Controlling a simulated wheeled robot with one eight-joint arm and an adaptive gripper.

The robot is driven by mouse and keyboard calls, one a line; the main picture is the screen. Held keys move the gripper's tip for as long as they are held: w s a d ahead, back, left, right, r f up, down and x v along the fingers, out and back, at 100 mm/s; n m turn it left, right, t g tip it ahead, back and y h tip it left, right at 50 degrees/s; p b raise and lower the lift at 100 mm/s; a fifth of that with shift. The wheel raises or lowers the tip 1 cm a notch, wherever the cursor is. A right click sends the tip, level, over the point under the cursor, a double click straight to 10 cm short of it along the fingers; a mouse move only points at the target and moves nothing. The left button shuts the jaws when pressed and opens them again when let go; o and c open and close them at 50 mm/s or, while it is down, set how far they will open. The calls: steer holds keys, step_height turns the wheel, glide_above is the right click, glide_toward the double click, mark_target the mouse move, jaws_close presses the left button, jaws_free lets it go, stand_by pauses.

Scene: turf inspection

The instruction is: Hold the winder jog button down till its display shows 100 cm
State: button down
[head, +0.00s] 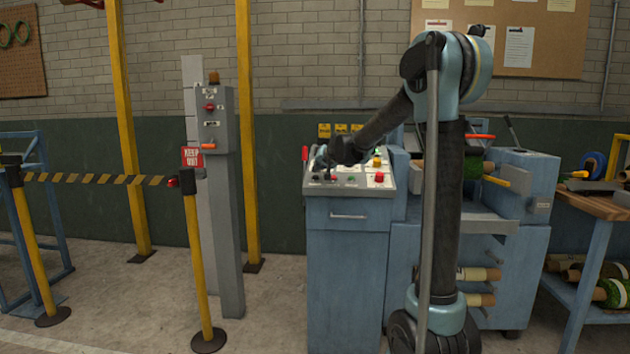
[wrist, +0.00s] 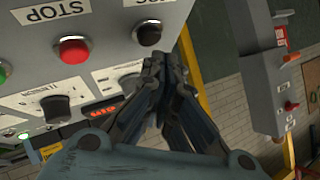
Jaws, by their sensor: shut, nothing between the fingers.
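The winder's control console (head: 348,212) is a blue cabinet with a sloped grey panel on top. My gripper (head: 320,166) is over the panel's left part in the head view. In the wrist view my gripper (wrist: 160,66) is shut and empty, its fingertips close to a black button (wrist: 149,34); I cannot tell whether they touch the panel. A second dark control (wrist: 130,82) is partly hidden behind the fingers. A red button (wrist: 75,49) marked STOP sits beside the black button. The small red-lit display (wrist: 103,108) is too blurred to read.
A black knob (wrist: 56,108) sits beside the display. A red mushroom button (head: 379,177) stands at the panel's right. A grey post with a control box (head: 211,118) and a striped barrier tape (head: 95,179) are to the left. A workbench (head: 600,207) is at the right.

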steer(key=shift+s+r, duration=0.3)
steer(key=shift+r, duration=0.5)
steer(key=shift+s+r, duration=0.25)
steer(key=shift+r, duration=0.5)
steer(key=shift+s+r, duration=0.3)
steer(key=shift+r, duration=0.5)
